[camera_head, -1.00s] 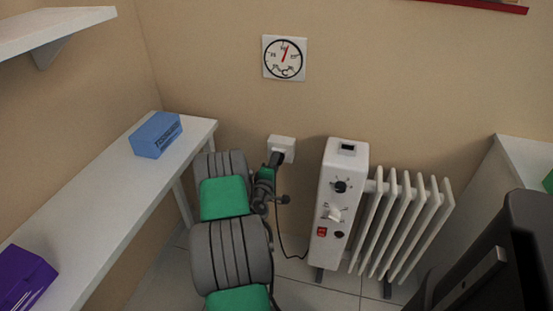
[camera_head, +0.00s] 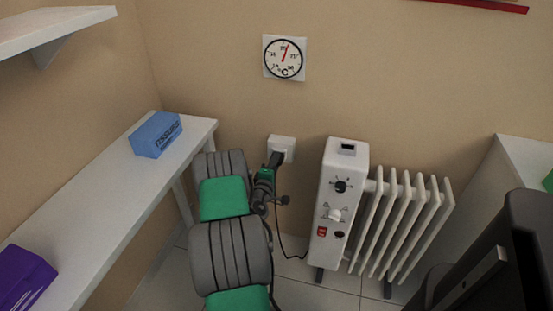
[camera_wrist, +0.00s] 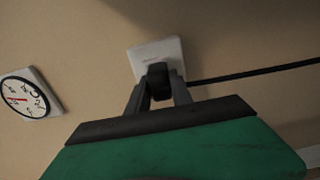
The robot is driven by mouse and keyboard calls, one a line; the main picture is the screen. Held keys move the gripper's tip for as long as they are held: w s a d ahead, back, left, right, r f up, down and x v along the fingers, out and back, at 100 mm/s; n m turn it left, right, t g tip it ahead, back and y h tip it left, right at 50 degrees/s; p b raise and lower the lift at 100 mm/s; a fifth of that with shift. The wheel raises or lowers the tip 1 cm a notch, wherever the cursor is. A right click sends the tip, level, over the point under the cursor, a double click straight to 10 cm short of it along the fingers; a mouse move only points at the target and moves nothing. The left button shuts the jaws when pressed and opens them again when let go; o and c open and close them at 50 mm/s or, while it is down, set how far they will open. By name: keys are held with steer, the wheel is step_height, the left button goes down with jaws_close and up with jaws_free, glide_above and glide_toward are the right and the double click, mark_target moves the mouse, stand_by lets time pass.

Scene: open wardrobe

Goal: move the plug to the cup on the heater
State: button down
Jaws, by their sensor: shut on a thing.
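The black plug (camera_wrist: 158,76) is at the white wall socket (camera_wrist: 155,52) in the wrist view; I cannot tell whether it is fully seated. My gripper (camera_wrist: 158,95) is shut on the plug, one finger on each side. In the head view my gripper (camera_head: 272,165) reaches the socket (camera_head: 282,146), and the plug is mostly hidden there. The white heater (camera_head: 335,205) stands on the floor to the right of the socket. A dark recessed holder (camera_head: 347,148), seemingly the cup, is on top of its control box. The plug's black cable (camera_wrist: 250,74) runs right in the wrist view.
A round dial thermometer (camera_head: 284,58) hangs on the wall above the socket. A white shelf (camera_head: 90,225) on the left holds a blue box (camera_head: 156,134) and a purple box (camera_head: 24,278). Heater ribs (camera_head: 405,220) extend right. A dark object (camera_head: 500,255) fills the lower right.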

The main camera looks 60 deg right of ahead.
steer(key=shift+s+a+b, duration=0.15)
steer(key=shift+a+b, duration=0.5)
steer(key=shift+a, duration=0.45)
stand_by(0.6)
steer(key=shift+s+a+b, duration=0.15)
steer(key=shift+a+b, duration=0.3)
steer(key=shift+a, duration=0.5)
steer(key=shift+s+a+b, duration=0.15)
steer(key=shift+a+b, duration=0.25)
steer(key=shift+a, duration=0.55)
